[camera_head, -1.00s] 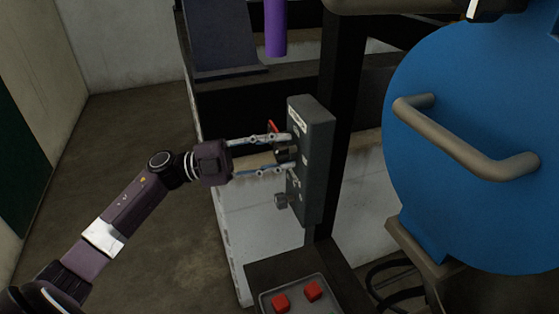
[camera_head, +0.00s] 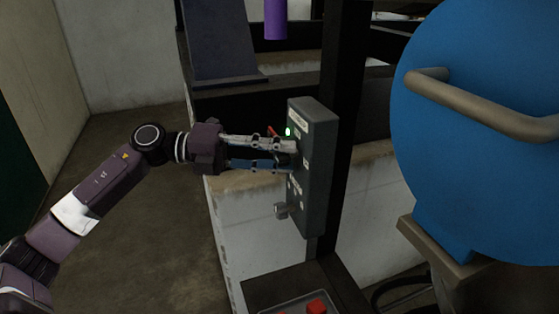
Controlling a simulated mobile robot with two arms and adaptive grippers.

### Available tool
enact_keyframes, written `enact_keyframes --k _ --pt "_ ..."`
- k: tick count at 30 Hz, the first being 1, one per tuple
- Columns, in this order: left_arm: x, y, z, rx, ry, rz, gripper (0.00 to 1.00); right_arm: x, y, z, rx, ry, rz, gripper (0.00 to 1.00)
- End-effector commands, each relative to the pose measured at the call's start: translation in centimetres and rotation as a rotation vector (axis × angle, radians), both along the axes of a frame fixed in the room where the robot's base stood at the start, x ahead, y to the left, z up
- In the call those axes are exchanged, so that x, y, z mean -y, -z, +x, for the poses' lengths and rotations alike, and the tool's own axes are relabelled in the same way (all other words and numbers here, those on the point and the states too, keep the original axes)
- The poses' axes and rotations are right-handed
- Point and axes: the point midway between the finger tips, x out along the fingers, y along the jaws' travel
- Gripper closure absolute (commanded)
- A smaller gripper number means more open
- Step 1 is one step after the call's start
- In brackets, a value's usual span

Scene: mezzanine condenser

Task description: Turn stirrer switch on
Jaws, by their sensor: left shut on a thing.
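The grey control box (camera_head: 318,165) is fixed upright on a dark post, its narrow front facing left. My left gripper (camera_head: 288,155) reaches it from the left, its fingers closed on the dark stirrer switch on the box face. The switch is mostly hidden between the fingertips. A red part (camera_head: 271,131) shows just above the upper finger. A grey knob (camera_head: 281,210) sits lower on the box face. My right gripper is not in view.
A large blue round vessel (camera_head: 470,130) with a grey bar handle (camera_head: 480,105) stands to the right. A tray with a red block (camera_head: 317,307) is at the bottom. A purple cylinder (camera_head: 275,18) hangs above. The floor at left is clear.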

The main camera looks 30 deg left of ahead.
Motion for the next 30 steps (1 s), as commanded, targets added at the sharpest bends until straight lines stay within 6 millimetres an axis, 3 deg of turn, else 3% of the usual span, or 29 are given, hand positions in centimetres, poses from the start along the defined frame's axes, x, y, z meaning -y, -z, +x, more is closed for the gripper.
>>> enact_keyframes --k 18,19,21,24,30 --pt "0.05 0.20 -0.04 0.025 0.002 0.034 0.93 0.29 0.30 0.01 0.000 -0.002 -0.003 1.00" --pt "0.05 0.20 -0.04 0.025 0.002 0.034 0.67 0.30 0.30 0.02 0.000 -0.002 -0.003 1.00" --pt "0.04 0.18 -0.04 0.025 0.002 0.034 0.59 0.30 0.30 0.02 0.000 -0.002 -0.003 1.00" --pt "0.03 0.13 -0.03 0.025 0.001 0.033 0.50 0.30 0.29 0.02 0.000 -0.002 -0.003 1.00" --pt "0.02 0.07 -0.02 0.026 0.001 0.032 0.50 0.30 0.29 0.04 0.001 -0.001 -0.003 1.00"
